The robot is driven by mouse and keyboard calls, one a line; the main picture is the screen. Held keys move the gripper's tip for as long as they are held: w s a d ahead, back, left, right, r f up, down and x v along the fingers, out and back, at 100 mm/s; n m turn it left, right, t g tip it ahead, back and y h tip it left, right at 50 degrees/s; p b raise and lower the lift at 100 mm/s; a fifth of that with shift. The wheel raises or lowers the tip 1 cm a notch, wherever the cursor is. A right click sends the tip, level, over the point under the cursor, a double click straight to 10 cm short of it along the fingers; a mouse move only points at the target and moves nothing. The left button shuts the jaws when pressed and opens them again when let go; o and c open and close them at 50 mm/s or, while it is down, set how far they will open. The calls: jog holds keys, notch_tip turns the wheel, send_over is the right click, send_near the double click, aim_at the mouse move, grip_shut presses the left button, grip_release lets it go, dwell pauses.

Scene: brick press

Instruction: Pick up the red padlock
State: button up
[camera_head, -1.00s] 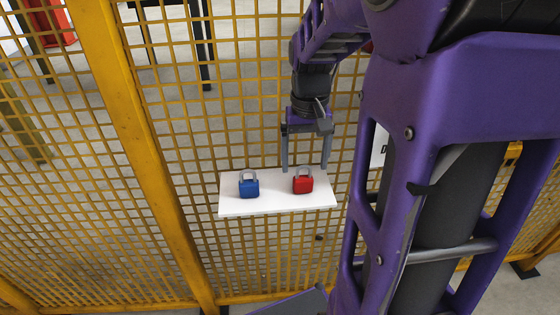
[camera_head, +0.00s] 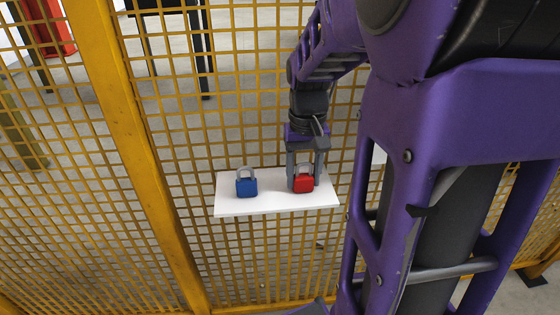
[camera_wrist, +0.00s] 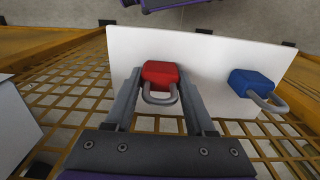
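The red padlock (camera_head: 302,184) stands on the white shelf (camera_head: 268,206), towards its right end, with its grey shackle up. My gripper (camera_head: 304,182) is down at it from above. In the wrist view the two fingers of my gripper (camera_wrist: 160,78) lie close along both sides of the red body (camera_wrist: 161,70), with no clear gap, so it looks shut on the padlock. The shackle points back between the fingers. The padlock appears to rest on the shelf still.
A blue padlock (camera_head: 246,184) stands on the same shelf to the left; the wrist view shows it on the right (camera_wrist: 252,82). A yellow mesh fence (camera_head: 262,245) lies behind and below the shelf, with a thick yellow post (camera_head: 140,150) at the left.

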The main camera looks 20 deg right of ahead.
grip_shut()
